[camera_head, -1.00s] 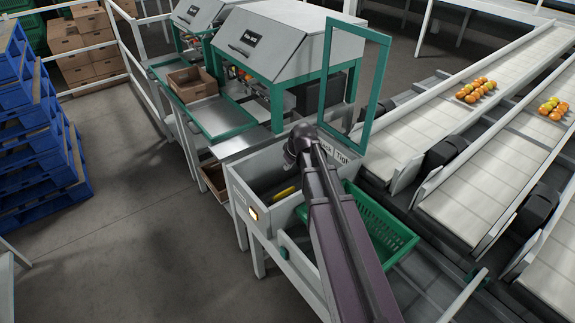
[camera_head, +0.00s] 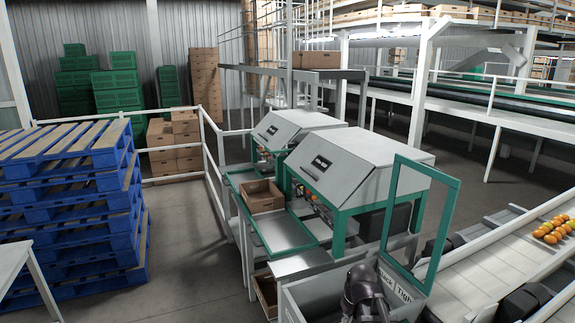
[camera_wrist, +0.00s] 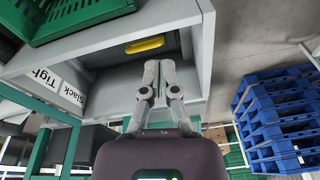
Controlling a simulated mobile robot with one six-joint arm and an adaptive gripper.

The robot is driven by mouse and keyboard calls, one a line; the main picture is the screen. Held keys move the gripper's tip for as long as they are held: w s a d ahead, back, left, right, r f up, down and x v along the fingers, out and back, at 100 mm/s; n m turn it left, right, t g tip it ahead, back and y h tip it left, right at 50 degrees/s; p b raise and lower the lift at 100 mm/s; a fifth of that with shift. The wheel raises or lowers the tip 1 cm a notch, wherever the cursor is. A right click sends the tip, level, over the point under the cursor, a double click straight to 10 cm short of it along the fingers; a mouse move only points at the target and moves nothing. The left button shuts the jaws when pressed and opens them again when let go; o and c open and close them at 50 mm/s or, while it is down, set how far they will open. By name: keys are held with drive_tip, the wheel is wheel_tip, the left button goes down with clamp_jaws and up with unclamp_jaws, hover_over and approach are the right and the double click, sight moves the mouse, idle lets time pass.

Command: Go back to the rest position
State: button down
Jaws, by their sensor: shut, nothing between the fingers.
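In the wrist view my gripper (camera_wrist: 160,68) is shut and empty, its two fingers close together. It is in front of a grey open-topped bin (camera_wrist: 100,97). A yellow object (camera_wrist: 145,45) lies inside the bin, a little beyond the fingertips and apart from them. In the head view only the dark upper part of my arm shows at the bottom edge, in front of the bin (camera_head: 318,295); my gripper is out of that picture or hidden.
A green crate (camera_wrist: 62,17) is beside the bin. A green upright frame (camera_head: 447,215) stands right of my arm. Grey-hooded machines (camera_head: 355,165) are behind it. Blue pallets (camera_head: 75,215) stand left, with open floor between.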

drive_tip(key=s+r+m+g+p, duration=0.1)
drive_tip(key=s+r+m+p, duration=0.1)
drive_tip(key=s, duration=0.6)
drive_tip(key=shift+s+a+r+g+h, duration=0.3)
drive_tip(key=shift+r+g+h, duration=0.1)
drive_tip(key=shift+r, duration=0.3)
